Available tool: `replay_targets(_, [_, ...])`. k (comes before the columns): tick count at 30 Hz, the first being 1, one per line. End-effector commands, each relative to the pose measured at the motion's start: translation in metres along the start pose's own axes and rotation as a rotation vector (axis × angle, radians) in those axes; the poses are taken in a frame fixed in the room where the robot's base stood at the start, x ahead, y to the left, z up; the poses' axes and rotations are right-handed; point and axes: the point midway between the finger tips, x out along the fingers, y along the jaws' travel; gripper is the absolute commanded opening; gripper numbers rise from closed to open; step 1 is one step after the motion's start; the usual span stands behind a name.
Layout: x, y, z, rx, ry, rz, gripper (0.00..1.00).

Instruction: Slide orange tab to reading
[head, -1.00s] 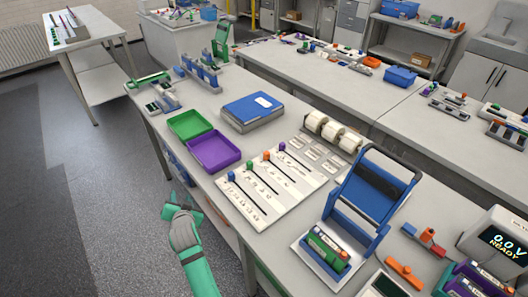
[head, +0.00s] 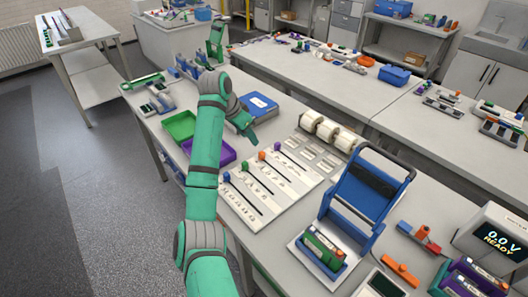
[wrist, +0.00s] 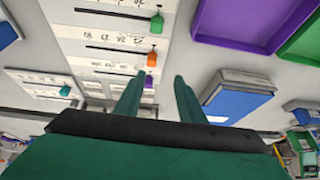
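The white slider board (head: 262,205) lies on the table with several dark slots and marks beside them, too small to read surely. The orange tab (head: 262,155) stands at the upper-left end of its slot, between the green tab (head: 244,164) and the purple tab (head: 277,146). In the wrist view the orange tab (wrist: 152,57) is at the right end of its slot, ahead of my fingertips. My gripper (head: 248,130) is above the table near the board's upper edge, apart from the tabs. In the wrist view my gripper (wrist: 155,78) has its fingers spread and nothing between them.
A blue case (head: 259,104), green tray (head: 180,125) and purple tray (head: 226,155) lie beside the board. Label rolls (head: 325,129) and a tall blue fixture (head: 364,190) stand to its right. My arm covers part of the trays.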

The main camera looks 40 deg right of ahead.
Motion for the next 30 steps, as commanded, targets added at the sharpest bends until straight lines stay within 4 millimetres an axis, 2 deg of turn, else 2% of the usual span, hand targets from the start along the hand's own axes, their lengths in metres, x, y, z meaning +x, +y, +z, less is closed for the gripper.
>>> replay_targets(3, [-0.003, 0.011, -0.003, 0.005, -0.036, 0.04, 0.36])
replay_targets(7, [0.006, 0.015, -0.002, 0.004, -0.044, 0.051, 0.36])
replay_targets(21, [0.082, 0.018, 0.001, 0.003, -0.042, 0.048, 0.36])
replay_targets(25, [0.095, 0.018, 0.002, 0.004, -0.041, 0.047, 0.36])
replay_targets(30, [0.103, 0.018, 0.002, 0.005, -0.041, 0.047, 0.36])
